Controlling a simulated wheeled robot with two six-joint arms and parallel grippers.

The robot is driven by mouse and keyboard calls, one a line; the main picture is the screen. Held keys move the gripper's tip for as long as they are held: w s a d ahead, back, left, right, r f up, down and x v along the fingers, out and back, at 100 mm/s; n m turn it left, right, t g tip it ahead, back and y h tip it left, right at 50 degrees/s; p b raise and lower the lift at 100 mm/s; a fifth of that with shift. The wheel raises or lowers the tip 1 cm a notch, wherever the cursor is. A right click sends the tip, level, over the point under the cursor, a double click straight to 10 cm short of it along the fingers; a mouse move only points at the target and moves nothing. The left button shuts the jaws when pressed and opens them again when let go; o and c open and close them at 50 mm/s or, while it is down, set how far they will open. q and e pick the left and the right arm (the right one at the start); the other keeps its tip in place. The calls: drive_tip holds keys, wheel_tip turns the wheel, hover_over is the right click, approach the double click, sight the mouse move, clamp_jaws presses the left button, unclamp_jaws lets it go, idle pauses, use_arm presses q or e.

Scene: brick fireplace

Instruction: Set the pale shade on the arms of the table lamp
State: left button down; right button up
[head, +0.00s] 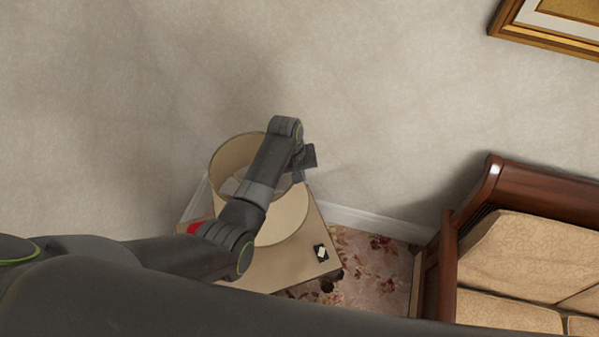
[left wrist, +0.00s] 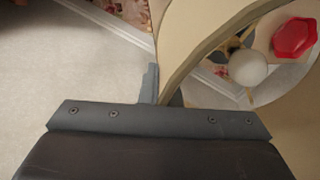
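The pale shade (head: 282,222) is a wide open drum in the head view, above a small table. My left gripper (head: 299,174) is at its right rim. In the left wrist view the shade's wall (left wrist: 195,35) runs between the two fingers (left wrist: 164,92), which look closed on it. Through the shade's opening I see the lamp's round white bulb (left wrist: 248,68) and part of a dark fitting (left wrist: 234,45). The lamp's base is hidden, and I cannot tell whether the shade touches the lamp's arms. My right gripper is out of view.
A wood-framed sofa (head: 525,250) stands at right on a floral carpet (head: 375,275). A plain wall (head: 400,110) is behind.

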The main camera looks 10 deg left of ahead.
use_arm(q)
drive_tip(key=shift+p, duration=0.35)
idle(0.4)
drive_tip(key=shift+f, duration=0.1)
idle(0.9)
drive_tip(key=shift+p, duration=0.4)
drive_tip(key=shift+p, duration=0.75)
idle(0.9)
drive_tip(key=shift+f+b, duration=0.5)
drive_tip(key=shift+f, duration=0.35)
idle(0.8)
drive_tip(key=shift+p, duration=0.65)
idle(1.3)
drive_tip(key=shift+f, duration=0.15)
idle(0.5)
